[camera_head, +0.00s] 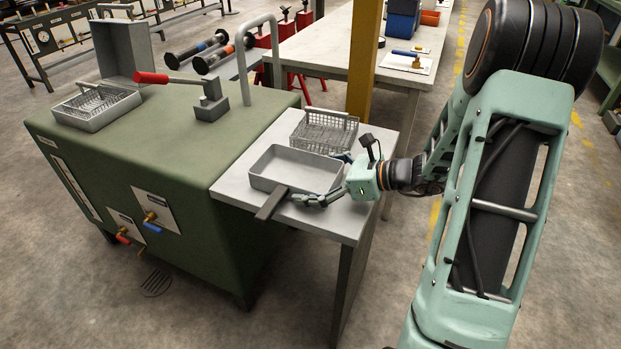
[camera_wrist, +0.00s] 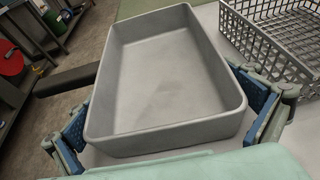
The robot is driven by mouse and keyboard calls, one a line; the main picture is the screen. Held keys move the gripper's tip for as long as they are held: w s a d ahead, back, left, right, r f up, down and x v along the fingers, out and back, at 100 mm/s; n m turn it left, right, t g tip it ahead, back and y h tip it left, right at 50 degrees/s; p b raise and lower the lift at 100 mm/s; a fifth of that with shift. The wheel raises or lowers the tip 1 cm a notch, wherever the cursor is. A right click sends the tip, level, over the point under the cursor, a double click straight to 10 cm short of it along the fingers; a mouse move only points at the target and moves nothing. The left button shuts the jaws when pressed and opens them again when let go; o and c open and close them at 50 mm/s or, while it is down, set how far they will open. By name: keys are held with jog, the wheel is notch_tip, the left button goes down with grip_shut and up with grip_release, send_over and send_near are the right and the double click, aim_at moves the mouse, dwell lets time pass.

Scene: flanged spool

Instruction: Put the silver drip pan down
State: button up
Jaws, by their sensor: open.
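The silver drip pan (camera_head: 290,166) is a shallow, empty rectangular tray on the light side table (camera_head: 240,182) beside the green machine. It looks level, and I see no clear gap under it. In the wrist view the pan (camera_wrist: 165,85) fills the middle, its near end facing me. My gripper (camera_head: 330,178) is at the pan's right end in the head view. Its blue-padded fingers (camera_wrist: 165,125) are spread wide, one on each side of the pan's near end. Whether the pads touch the walls is hard to tell.
A grey wire basket (camera_head: 325,131) stands right behind the pan. A dark flat bar (camera_head: 271,203) lies at the table's front edge, close to the pan. The green machine (camera_head: 150,130) carries a red-handled lever (camera_head: 190,85) and another basket in a tray (camera_head: 97,105). A yellow post (camera_head: 362,60) rises behind.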

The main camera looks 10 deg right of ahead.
jog(key=shift+r, duration=0.15)
jog(key=p+v, duration=0.2)
jog(key=v, duration=1)
jog(key=shift+p, duration=0.4)
